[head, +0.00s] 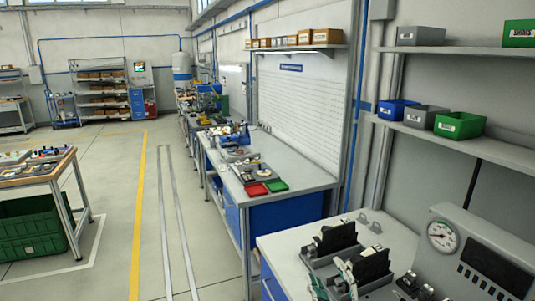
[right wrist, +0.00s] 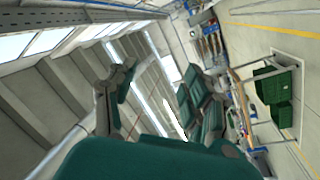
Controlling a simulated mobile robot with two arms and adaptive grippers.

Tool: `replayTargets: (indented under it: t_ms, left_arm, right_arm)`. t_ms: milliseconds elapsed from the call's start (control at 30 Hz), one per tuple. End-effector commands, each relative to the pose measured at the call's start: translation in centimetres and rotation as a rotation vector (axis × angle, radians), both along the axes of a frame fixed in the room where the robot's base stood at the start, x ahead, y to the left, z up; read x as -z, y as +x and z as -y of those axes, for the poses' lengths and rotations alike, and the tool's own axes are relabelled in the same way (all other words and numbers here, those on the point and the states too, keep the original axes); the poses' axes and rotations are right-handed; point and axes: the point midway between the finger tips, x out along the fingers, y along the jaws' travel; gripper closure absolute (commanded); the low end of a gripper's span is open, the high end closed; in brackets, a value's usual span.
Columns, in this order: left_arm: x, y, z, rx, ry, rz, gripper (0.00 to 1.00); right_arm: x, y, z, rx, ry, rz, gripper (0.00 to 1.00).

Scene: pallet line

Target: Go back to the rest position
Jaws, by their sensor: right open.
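My right gripper (right wrist: 157,88) shows in the right wrist view as dark teal and grey fingers spread well apart. It is open, with nothing between the fingers, and its large teal body fills the bottom middle. Behind it are the ceiling and windows at left and the floor at right, so this view is tilted on its side. My left gripper is in neither view.
A grey bench (head: 285,244) with black-topped fixtures and a gauge panel (head: 485,243) stands at lower right. A workbench (head: 310,178) holds a red tray (head: 256,189) and a green tray (head: 276,185). Green crates (head: 30,247) sit under a left table. The floor between is clear.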

Motion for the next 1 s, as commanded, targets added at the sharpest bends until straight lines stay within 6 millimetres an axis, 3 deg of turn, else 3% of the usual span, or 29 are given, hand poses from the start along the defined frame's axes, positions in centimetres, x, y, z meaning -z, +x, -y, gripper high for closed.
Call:
replayTargets:
  t_ms: [100,200,300,500,767,1000]
  left_arm:
    - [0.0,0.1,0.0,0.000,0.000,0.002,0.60]
    - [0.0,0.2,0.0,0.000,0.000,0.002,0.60]
    - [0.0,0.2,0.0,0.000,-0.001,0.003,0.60]
    - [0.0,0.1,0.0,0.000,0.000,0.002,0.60]
    - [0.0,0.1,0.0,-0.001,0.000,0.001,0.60]
    - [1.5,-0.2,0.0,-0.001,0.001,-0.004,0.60]
  right_arm:
    - [7.1,-3.0,4.6,0.197,0.170,-0.334,0.49]
    - [12.8,-7.2,7.0,0.322,0.266,-0.607,0.49]
    - [16.8,-11.6,8.1,0.402,0.323,-0.828,0.49]
    - [21.3,-19.2,8.5,0.483,0.383,-1.148,0.49]
    - [23.7,-27.5,8.0,0.527,0.417,-1.456,0.49]
    - [31.1,-26.4,7.7,0.535,0.405,-1.493,0.49]
